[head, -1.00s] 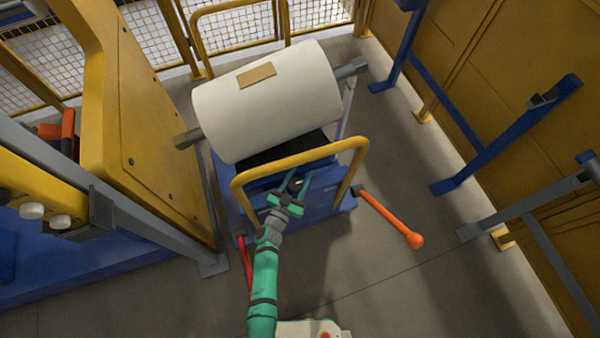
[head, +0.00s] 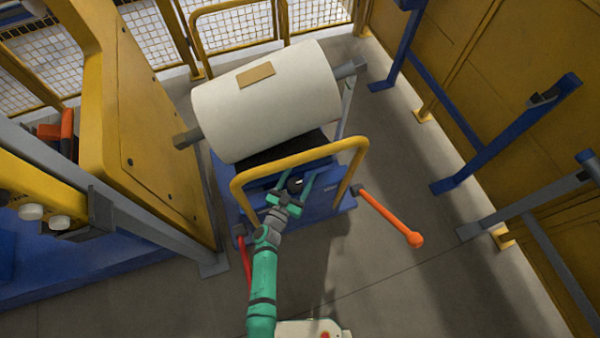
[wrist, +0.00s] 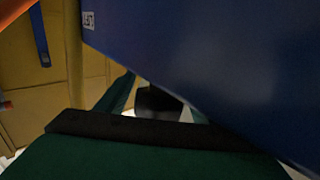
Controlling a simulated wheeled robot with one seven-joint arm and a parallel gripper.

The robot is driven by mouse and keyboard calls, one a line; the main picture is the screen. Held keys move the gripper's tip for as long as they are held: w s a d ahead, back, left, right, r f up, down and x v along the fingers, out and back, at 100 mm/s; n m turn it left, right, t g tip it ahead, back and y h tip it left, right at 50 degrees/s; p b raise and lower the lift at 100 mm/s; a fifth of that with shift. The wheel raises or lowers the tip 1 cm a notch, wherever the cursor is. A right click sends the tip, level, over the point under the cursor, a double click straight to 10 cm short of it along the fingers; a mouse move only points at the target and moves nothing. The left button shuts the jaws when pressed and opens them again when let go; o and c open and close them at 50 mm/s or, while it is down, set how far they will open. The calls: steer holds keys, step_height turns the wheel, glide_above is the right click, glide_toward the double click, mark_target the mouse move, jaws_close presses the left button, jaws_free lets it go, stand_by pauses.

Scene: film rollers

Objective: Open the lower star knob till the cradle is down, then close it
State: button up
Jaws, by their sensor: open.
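A large white roll (head: 270,100) with a tan label lies above the black cradle top (head: 283,150) of a blue cart (head: 328,203). A small dark knob (head: 294,184) is on the cart's near face, below the yellow handrail. My green gripper (head: 296,185) reaches in under the rail, its open fingers on either side of the knob. In the wrist view, the dark knob (wrist: 157,101) shows beyond my gripper's dark edge, partly hidden, beside the blue panel (wrist: 230,60). I cannot tell whether the fingers touch it. The knob's star shape is not clear.
The yellow handrail (head: 300,158) arches over my gripper. An orange lever (head: 392,217) sticks out at the cart's right, and a red bar (head: 246,262) at its left. A yellow machine frame (head: 150,130) stands left. Floor is clear on the right.

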mark_target(292, 191)
steer(key=v, duration=1)
steer(key=shift+s+a+f, duration=0.1)
steer(key=shift+s+a, duration=0.05)
steer(key=shift+s, duration=0.1)
steer(key=shift+s+a, duration=0.1)
steer(key=shift+a, duration=0.05)
steer(key=s+a+r+y, duration=0.2)
steer(key=s+r, duration=0.2)
steer(key=s, duration=0.4)
steer(key=s+a+r+y, duration=0.1)
steer(key=s+a+r, duration=0.25)
steer(key=s, duration=0.35)
steer(key=s+d+r+n+y, duration=0.2)
steer(key=s+d+r, duration=0.2)
steer(key=s+r, duration=0.3)
steer(key=s+d+r+n+y, duration=0.3)
steer(key=s+d+r, duration=0.2)
steer(key=s+r, duration=0.3)
steer(key=shift+r+g, duration=0.3)
steer(key=shift+r, duration=0.45)
steer(key=c, duration=0.8)
steer(key=shift+o, duration=0.2)
steer(key=shift+a+n, duration=0.2)
steer(key=shift+n, duration=0.1)
